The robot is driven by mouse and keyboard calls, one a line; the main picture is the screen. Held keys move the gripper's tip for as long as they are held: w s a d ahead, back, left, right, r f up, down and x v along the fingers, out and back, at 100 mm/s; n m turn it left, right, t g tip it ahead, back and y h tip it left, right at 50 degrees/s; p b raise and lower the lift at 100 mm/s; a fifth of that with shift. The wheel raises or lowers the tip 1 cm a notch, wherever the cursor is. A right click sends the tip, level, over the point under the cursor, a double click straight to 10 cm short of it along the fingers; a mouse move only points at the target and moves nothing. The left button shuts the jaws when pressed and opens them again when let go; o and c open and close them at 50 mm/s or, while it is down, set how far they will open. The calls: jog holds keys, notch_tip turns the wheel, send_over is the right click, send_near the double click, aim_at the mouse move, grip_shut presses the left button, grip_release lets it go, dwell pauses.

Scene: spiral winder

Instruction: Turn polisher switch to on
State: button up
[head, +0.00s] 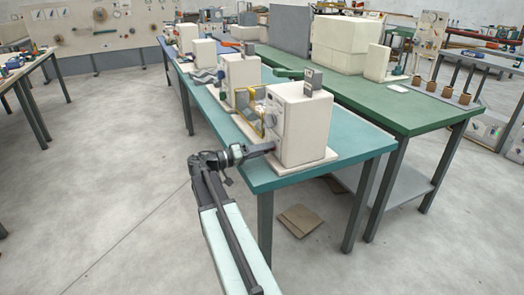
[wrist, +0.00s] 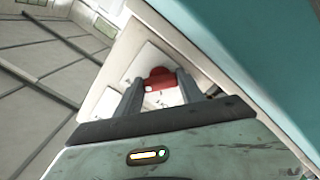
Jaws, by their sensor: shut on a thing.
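The nearest cream, box-shaped machine (head: 305,128) stands on the teal bench and has dials on its left face; I take it to be the polisher. My gripper (head: 268,149) reaches the lower part of that face from the left. In the wrist view, a red switch piece (wrist: 159,77) sits on a pale panel (wrist: 143,62). My gripper (wrist: 160,86) has one finger on each side of the red piece and is shut on it. The switch's markings are too small to read, and its position cannot be told. In the head view my gripper hides the switch.
The teal bench (head: 350,152) holds more cream machines (head: 240,75) in a row behind the nearest one. A green bench (head: 410,110) runs alongside on the right. A brown flat piece (head: 299,220) lies on the floor under the bench. The floor to the left is clear.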

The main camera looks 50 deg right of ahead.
dwell(0.5)
jog(key=o, duration=1.4)
jog(key=shift+w+f, duration=0.1)
jog(key=shift+f, duration=0.05)
jog(key=shift+c, duration=0.2)
jog(key=v, duration=0.8)
